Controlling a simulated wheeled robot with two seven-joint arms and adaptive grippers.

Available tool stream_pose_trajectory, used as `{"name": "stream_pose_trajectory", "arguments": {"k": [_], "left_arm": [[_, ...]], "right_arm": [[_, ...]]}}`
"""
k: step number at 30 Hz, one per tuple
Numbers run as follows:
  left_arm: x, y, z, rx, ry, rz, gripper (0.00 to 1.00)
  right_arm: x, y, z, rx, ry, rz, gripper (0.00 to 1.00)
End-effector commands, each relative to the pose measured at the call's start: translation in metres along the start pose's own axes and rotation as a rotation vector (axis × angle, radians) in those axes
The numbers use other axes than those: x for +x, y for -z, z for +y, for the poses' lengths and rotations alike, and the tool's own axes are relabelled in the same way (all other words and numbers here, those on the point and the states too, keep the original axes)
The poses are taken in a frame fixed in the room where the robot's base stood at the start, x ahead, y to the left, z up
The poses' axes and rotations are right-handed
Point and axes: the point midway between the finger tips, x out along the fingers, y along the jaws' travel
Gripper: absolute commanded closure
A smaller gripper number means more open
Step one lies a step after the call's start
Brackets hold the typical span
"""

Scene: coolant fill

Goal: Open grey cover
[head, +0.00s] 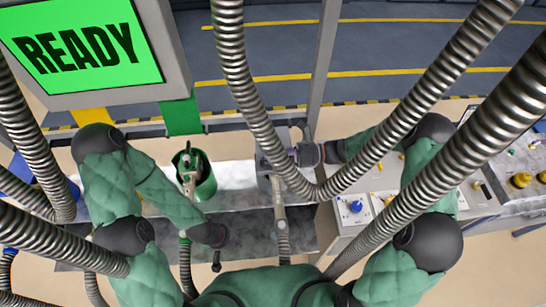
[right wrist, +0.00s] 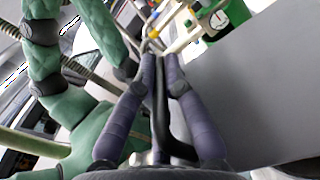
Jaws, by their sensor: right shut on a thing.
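A grey box-like part, which looks like the grey cover (head: 268,164), is at the middle of the bench in the head view. A wide flat grey panel (right wrist: 255,95) fills the right of the right wrist view; I cannot tell whether it is the same part. My right gripper (head: 297,154) is at the cover's right side. In the right wrist view its two fingers (right wrist: 154,58) are closed together around a dark bar-like handle (right wrist: 160,105). My left gripper (head: 216,260) hangs low at the bench's front, away from the cover; its fingers are too small to read.
A green container (head: 205,185) with a nozzle (head: 188,165) in it stands left of the cover. Thick ribbed hoses (head: 245,85) cross the head view. A control panel (head: 355,207) with knobs is at right. A green READY screen (head: 80,45) hangs upper left.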

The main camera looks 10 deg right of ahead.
Motion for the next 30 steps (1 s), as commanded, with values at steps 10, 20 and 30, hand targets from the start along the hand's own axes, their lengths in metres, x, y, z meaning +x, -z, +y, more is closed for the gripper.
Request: {"name": "stream_pose_trajectory", "arguments": {"k": [10,20,30], "left_arm": [[-0.044,-0.001,0.015,0.0,0.0,0.001,1.0],[-0.062,-0.002,0.022,0.0,0.0,0.0,1.0],[-0.065,-0.002,0.023,0.0,0.0,0.0,1.0]], "right_arm": [[-0.001,-0.047,-0.006,0.239,0.002,-0.001,1.0],[0.0,-0.075,-0.019,0.427,0.001,-0.001,1.0],[0.0,-0.086,-0.028,0.425,0.002,-0.001,1.0]]}}
